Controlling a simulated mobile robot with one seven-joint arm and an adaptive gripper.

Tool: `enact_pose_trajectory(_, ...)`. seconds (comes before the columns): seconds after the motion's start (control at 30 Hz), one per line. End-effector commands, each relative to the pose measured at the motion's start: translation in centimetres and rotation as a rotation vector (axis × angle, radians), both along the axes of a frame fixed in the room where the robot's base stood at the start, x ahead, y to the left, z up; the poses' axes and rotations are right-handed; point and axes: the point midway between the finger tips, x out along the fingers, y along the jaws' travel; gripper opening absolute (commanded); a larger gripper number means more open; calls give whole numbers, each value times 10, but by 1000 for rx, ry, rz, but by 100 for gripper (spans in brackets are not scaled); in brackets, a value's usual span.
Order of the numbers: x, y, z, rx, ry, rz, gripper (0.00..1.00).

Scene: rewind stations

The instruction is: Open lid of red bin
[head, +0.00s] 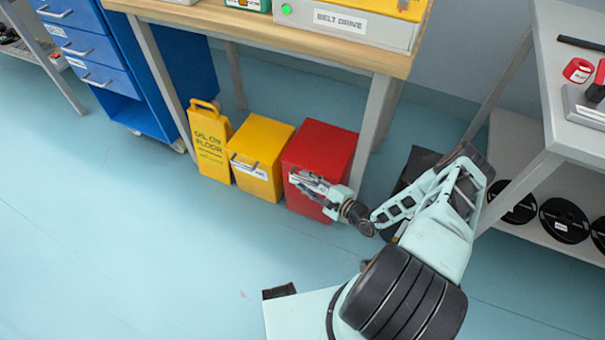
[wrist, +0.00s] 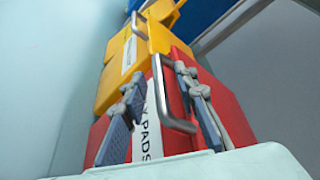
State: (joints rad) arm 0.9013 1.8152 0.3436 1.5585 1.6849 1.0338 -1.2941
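The red bin (head: 322,146) stands on the floor under the workbench, its lid down. In the wrist view the red bin (wrist: 180,58) shows its front, a white label ending in "Y PADS" and a bent metal bar handle (wrist: 176,122). My gripper (head: 296,178) is at the upper front of the bin and partly hides its label and handle in the head view. In the wrist view my gripper (wrist: 157,78) is open, its fingers apart with part of the handle between them. I cannot tell whether a finger touches it.
A yellow bin (head: 262,142) with a similar handle stands close left of the red bin, then a yellow "OIL ON FLOOR" sign (head: 210,150). A bench leg (head: 368,135) is close on the right. Floor in front is clear.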

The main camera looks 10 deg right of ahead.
Motion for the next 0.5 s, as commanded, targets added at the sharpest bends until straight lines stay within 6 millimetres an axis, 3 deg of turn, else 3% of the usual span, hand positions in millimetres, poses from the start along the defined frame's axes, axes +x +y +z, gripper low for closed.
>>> enact_pose_trajectory(0.47, -1, 6, -2, 0, 0, -2, 27)
enact_pose_trajectory(0.5, -1, 6, -2, 0, 0, -2, 23)
